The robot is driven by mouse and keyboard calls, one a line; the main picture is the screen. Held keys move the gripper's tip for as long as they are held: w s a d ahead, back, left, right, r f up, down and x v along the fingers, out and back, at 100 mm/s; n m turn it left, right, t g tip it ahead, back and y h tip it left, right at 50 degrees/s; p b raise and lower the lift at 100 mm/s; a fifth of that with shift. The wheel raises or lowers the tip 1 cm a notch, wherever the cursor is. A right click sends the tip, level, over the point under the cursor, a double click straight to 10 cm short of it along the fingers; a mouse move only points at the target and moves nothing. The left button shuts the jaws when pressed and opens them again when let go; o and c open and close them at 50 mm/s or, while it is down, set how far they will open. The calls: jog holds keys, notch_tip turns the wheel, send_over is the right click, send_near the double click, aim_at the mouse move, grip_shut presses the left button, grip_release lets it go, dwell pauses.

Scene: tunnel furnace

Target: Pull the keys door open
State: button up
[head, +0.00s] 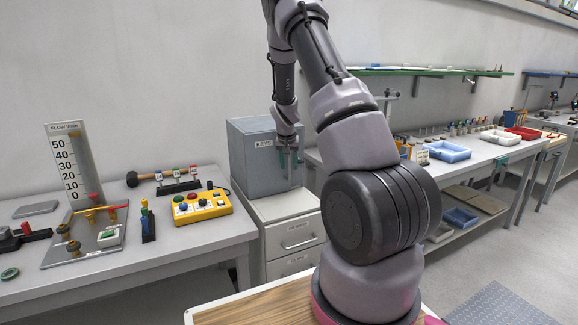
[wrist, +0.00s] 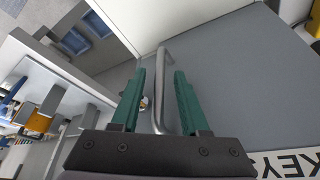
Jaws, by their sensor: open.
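The keys cabinet (head: 262,160) is a grey box with a "KEYS" label on its front, standing on a drawer unit behind my arm. Its door (wrist: 232,75) fills the right of the wrist view and looks shut. A metal bar handle (wrist: 160,85) runs along the door near its edge. My gripper (wrist: 161,82) is open, with its green fingers on either side of the handle. I cannot tell whether a finger touches it. In the head view my gripper (head: 288,160) is at the cabinet's front, and it hides part of the door and handle.
A white drawer unit (head: 290,236) stands under the cabinet. The left bench (head: 150,255) holds a yellow button box (head: 202,207) and a flow gauge board (head: 77,165). The right bench (head: 465,170) holds blue (head: 449,151) and red bins. A green shelf (head: 430,72) hangs above it.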

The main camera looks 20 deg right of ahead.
jog(key=shift+f, duration=0.35)
grip_shut()
jog(key=shift+w, duration=0.1)
dwell(1.1)
